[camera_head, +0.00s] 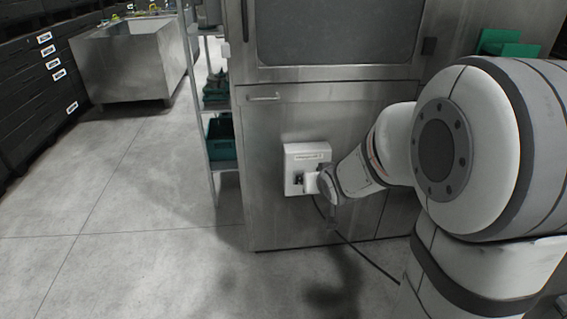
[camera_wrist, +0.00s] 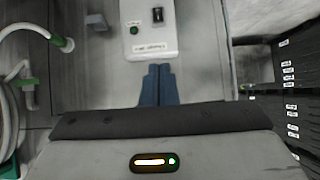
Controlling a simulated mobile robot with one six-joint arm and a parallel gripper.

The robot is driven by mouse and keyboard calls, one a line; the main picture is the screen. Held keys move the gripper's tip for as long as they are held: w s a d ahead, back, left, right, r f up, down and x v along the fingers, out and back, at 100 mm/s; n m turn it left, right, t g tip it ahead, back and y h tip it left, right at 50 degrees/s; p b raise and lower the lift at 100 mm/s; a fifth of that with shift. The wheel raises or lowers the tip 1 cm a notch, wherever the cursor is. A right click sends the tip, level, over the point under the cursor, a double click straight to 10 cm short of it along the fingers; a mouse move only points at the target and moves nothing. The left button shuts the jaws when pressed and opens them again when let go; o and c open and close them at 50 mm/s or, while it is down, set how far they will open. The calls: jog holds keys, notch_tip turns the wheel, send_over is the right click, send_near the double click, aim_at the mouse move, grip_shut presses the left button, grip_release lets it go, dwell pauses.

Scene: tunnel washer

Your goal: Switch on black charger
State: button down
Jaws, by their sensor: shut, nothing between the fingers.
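A white box (camera_head: 306,154) with a dark printed label is fixed to the front of the steel cabinet. It carries a small black switch (camera_head: 299,178), partly hidden by my gripper in the head view. The white box also shows upside down at the top of the wrist view (camera_wrist: 146,37), with the black switch (camera_wrist: 157,15) near the top edge. I see no separate black charger. My gripper (camera_head: 309,183) is at the front of the box, close to the switch. In the wrist view its blue fingers (camera_wrist: 158,67) are together and empty, below the label; contact cannot be told.
The steel cabinet (camera_head: 270,215) has a handle (camera_head: 264,97) above the box. A black cable (camera_head: 365,256) runs down to the floor. A shelf rack with a teal crate (camera_head: 222,150) stands to the left. The floor (camera_head: 130,220) at left is clear.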

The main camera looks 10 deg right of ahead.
aim_at(300, 177)
jog(key=w+f+t+b, duration=0.5)
jog(key=f+b, duration=0.3)
jog(key=f, duration=0.4)
jog(key=w+f+t+b, duration=0.5)
jog(key=f+b, duration=0.4)
jog(key=f, duration=0.4)
jog(key=shift+w, duration=0.55)
jog(key=shift+d, duration=0.1)
jog(key=shift+w, duration=0.1)
jog(key=b+x, duration=0.4)
jog(key=x, duration=0.8)
jog(key=shift+w+f, duration=0.1)
jog(key=shift+w, duration=0.2)
jog(key=shift+w+r, duration=0.25)
jog(key=shift+w, duration=0.35)
jog(key=shift+r, duration=0.1)
